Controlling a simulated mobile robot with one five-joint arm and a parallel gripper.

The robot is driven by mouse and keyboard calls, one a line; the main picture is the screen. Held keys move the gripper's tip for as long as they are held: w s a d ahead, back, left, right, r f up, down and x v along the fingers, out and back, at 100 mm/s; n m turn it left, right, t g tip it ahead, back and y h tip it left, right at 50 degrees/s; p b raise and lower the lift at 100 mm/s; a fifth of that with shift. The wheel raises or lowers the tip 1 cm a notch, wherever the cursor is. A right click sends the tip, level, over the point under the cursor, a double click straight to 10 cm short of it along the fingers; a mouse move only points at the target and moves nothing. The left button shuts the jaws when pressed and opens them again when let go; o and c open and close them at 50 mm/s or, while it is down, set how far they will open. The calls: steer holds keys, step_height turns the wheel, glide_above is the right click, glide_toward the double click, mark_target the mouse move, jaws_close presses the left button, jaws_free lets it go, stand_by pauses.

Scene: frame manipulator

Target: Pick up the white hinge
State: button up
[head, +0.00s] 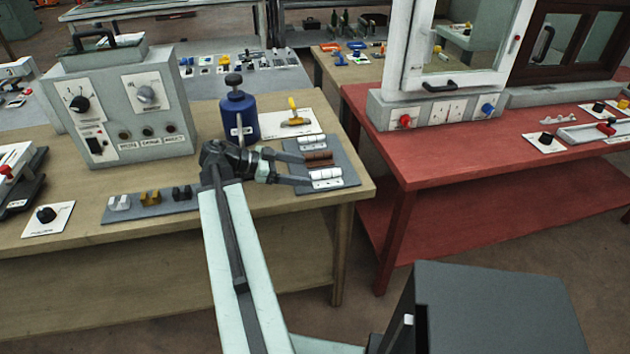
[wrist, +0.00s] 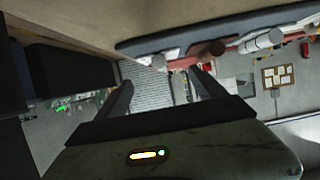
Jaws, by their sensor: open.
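A grey board (head: 345,152) lies near the right end of the wooden table. It bears a back white hinge (head: 311,139), brown hinges (head: 319,160) in the middle, and a front white hinge (head: 326,174). My gripper (head: 307,170) is open and empty at the board's left edge, its fingers pointing right toward the brown and front white pieces. In the wrist view my gripper (wrist: 162,80) has a white hinge (wrist: 160,63) in line with the gap between its fingers, apart from them. A brown hinge (wrist: 213,52) and another white hinge (wrist: 262,41) are farther right.
A blue bottle (head: 239,115) stands just behind my gripper. A card with a yellow-handled tool (head: 296,118) lies behind the board. A strip of small clips (head: 150,200) and a grey control box (head: 125,105) are left. A red table (head: 430,155) stands right, across a gap.

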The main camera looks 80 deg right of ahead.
mark_target(322, 173)
steer(key=shift+b+x, duration=0.4)
steer(key=shift+x, duration=0.35)
steer(key=shift+s+d+f, duration=0.2)
steer(key=shift+s, duration=0.1)
steer(key=b+x, duration=0.1)
steer(key=x, duration=0.1)
steer(key=b+x, duration=0.1)
steer(key=x, duration=0.2)
steer(key=shift+w+a+f, duration=0.1)
steer(key=shift+w+f, duration=0.05)
steer(key=shift+f, duration=0.05)
steer(key=shift+s, duration=0.25)
steer(key=shift+r, duration=0.1)
steer(key=c, duration=1.2)
step_height(322, 173, up, 10)
steer(key=p, duration=1)
steer(key=shift+w+r, duration=0.1)
steer(key=shift+r, duration=0.05)
